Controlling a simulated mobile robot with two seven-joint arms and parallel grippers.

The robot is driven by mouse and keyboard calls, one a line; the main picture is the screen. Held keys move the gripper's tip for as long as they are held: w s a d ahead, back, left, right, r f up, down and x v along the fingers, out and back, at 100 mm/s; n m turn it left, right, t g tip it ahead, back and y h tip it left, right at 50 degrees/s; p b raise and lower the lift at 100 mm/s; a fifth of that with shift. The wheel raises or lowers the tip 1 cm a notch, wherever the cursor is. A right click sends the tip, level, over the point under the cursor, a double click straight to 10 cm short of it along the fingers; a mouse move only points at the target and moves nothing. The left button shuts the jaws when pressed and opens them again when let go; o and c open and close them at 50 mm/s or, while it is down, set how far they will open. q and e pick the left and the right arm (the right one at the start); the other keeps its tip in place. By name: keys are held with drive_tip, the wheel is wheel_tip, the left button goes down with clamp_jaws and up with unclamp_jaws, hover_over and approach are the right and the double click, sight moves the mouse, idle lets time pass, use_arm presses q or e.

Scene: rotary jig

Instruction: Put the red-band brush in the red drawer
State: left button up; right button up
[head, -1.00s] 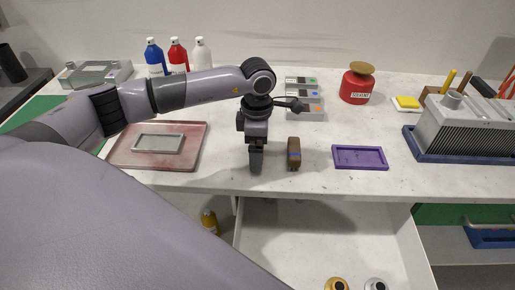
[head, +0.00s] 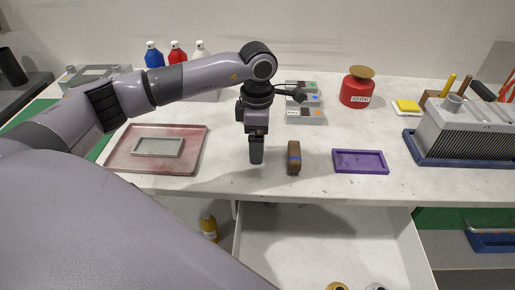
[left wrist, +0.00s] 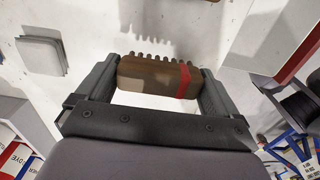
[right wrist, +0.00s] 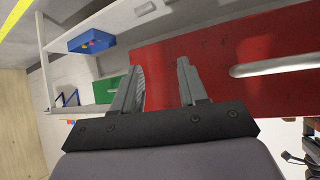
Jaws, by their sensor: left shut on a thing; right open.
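My left gripper (head: 256,160) is over the worktop in the head view, just left of a brown brush with a blue band (head: 293,157). In the left wrist view it (left wrist: 158,70) is shut on the red-band brush (left wrist: 150,77), a brown block with a red band near its right end and bristles on its far side. The head view does not show the held brush clearly. My right gripper (right wrist: 158,68) is open and empty in front of a red drawer front (right wrist: 225,65) with a pale handle. A pulled-out drawer (head: 320,240) lies below the worktop; its front is out of view.
A purple tray (head: 360,170) is right of the blue-band brush. A reddish tray (head: 195,150) is on the left. Grey boxes (head: 305,117), a red solvent can (head: 357,92) and a finned grey block (head: 465,130) stand farther back. Round items (head: 337,287) show at the drawer's near edge.

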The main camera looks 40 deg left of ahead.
use_arm(q)
wheel_tip(320, 180, up, 16)
use_arm(e)
drive_tip(key=shift+f, duration=0.3)
